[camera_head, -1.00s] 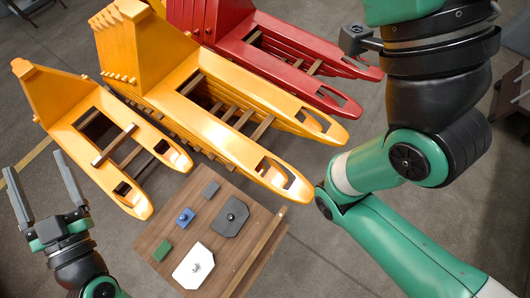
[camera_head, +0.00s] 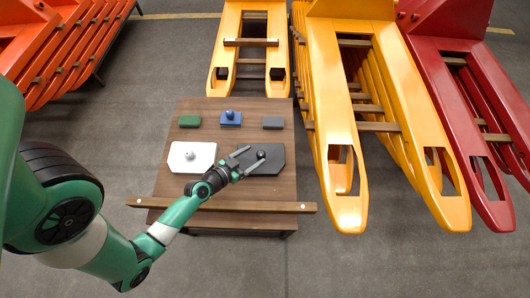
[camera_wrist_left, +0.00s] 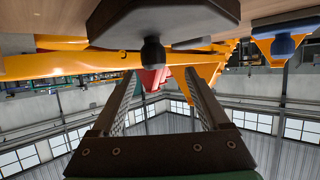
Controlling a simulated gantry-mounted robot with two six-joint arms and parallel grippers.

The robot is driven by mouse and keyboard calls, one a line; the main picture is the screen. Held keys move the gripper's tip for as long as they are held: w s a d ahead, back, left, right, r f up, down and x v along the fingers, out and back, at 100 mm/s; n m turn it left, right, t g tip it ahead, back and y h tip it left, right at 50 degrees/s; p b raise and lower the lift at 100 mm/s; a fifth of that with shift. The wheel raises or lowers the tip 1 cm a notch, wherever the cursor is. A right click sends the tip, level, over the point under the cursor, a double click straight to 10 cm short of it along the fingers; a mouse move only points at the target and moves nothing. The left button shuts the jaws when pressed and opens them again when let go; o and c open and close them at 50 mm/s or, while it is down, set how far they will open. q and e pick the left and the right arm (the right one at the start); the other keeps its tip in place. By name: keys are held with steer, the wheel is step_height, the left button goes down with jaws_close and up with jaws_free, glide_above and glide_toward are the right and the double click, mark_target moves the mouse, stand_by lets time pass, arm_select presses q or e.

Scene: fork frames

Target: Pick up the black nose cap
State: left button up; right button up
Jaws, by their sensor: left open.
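The black nose cap (camera_head: 262,159) is a dark flat plate with clipped corners and a round knob on top. It lies on the wooden table at the right of the front row. My left gripper (camera_head: 252,160) reaches in from the left, open, with its fingers pointing at the knob. In the left wrist view the cap (camera_wrist_left: 160,18) hangs upside down at the top. Its knob lies just beyond the tips of the open gripper (camera_wrist_left: 160,76), roughly between them. Contact cannot be told. My right gripper is out of view.
On the wooden table (camera_head: 235,108) are a white plate with a knob (camera_head: 192,157), a green block (camera_head: 190,121), a blue knobbed block (camera_head: 230,119) and a grey block (camera_head: 272,122). A wooden bar (camera_head: 222,205) runs along the front edge. Yellow fork frames (camera_head: 335,190) stand close on the right.

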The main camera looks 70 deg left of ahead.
mark_target(259, 154)
arm_select(q)
steer(key=shift+f, duration=0.15)
steer(key=shift+x, duration=1.35)
steer(key=shift+w+f, duration=0.15)
steer(key=shift+w, duration=0.15)
steer(key=x, duration=0.4)
steer(key=shift+w+d+f, duration=0.2)
steer(key=shift+w+f, duration=0.05)
steer(key=shift+s, duration=0.15)
steer(key=shift+d, duration=0.1)
steer(key=shift+c, duration=0.9)
jaws_close()
